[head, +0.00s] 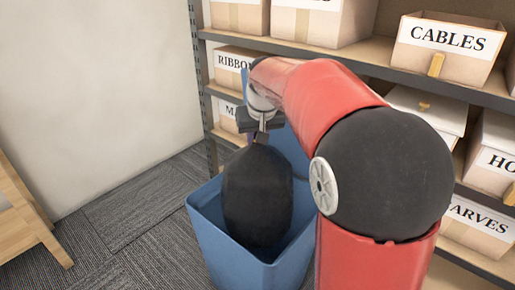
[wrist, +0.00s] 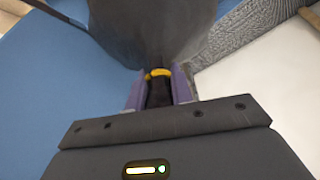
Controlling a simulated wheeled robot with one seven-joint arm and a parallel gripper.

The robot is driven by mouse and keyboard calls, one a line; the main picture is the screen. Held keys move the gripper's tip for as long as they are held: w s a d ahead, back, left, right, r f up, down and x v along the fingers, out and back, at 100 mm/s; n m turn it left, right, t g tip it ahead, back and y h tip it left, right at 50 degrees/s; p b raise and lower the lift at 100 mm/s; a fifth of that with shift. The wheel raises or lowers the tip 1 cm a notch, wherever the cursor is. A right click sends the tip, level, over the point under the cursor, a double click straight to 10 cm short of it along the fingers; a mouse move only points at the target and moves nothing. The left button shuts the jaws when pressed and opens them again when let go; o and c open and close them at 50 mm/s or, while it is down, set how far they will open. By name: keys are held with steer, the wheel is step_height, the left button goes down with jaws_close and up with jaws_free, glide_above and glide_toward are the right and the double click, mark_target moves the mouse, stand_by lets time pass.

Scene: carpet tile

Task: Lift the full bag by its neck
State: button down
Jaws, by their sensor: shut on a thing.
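The full bag (head: 258,195) is black and rounded, and narrows to a neck at its top. It hangs upright with its lower part inside a blue bin (head: 208,225). My gripper (head: 260,137) is above the bag and shut on its neck. In the wrist view, the purple-sided fingers of my gripper (wrist: 159,92) press on the dark neck from both sides. A yellow tie (wrist: 158,73) circles the neck just beyond the fingertips. The bag's body (wrist: 150,30) fills the top middle of that view. The bag's bottom is hidden by the bin's front wall.
Metal shelves (head: 365,55) with labelled cardboard boxes (head: 445,45) stand behind and to the right of the bin. A wooden piece of furniture (head: 25,205) is at the left edge. Carpet floor (head: 125,225) left of the bin is clear.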

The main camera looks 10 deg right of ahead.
steer(key=shift+r, duration=0.65)
steer(key=shift+r, duration=5)
step_height(320, 180, up, 10)
